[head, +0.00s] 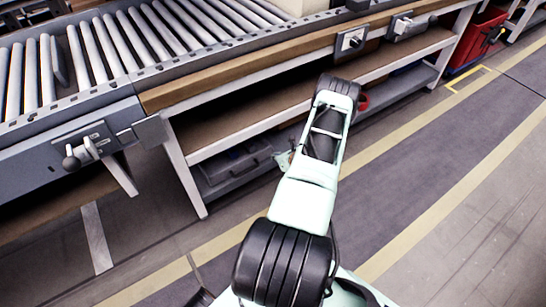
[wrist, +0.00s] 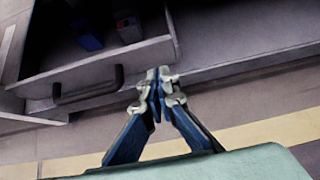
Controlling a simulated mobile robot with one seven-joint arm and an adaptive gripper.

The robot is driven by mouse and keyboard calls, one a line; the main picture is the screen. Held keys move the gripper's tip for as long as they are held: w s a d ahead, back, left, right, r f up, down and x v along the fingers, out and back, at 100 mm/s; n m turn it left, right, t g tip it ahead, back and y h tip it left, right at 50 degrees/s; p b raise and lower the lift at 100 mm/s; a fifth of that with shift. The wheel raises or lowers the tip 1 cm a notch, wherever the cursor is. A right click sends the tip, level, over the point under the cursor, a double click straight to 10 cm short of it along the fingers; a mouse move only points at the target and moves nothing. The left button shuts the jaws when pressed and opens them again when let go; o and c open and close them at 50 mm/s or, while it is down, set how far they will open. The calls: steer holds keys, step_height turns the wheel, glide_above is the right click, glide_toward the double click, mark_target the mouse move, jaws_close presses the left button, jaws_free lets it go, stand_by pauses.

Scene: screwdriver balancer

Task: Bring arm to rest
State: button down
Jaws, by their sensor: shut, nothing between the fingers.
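My arm (head: 303,200) reaches forward over the floor beside the roller conveyor bench in the head view, bent with its black joint raised. My gripper (wrist: 157,84) shows in the wrist view, its blue fingers meeting at their grey tips. It is shut and holds nothing. In the wrist view, its tips appear in front of the right side of a grey drawer (wrist: 98,72); I cannot tell the gap. In the head view the gripper is mostly hidden behind the arm.
The roller conveyor (head: 110,48) runs along the bench, with wooden shelves (head: 235,108) below. The drawer has a dark handle (wrist: 88,88) and holds a blue item (wrist: 88,38) and a dark item with red (wrist: 127,27). A red bin (head: 477,40) stands far right. The aisle floor (head: 430,160) is clear.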

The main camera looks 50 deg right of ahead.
steer(key=p+v, duration=0.2)
steer(key=v, duration=0.7)
steer(key=shift+s+r+p, duration=0.2)
steer(key=shift+r+p, duration=0.15)
steer(key=shift+p, duration=0.05)
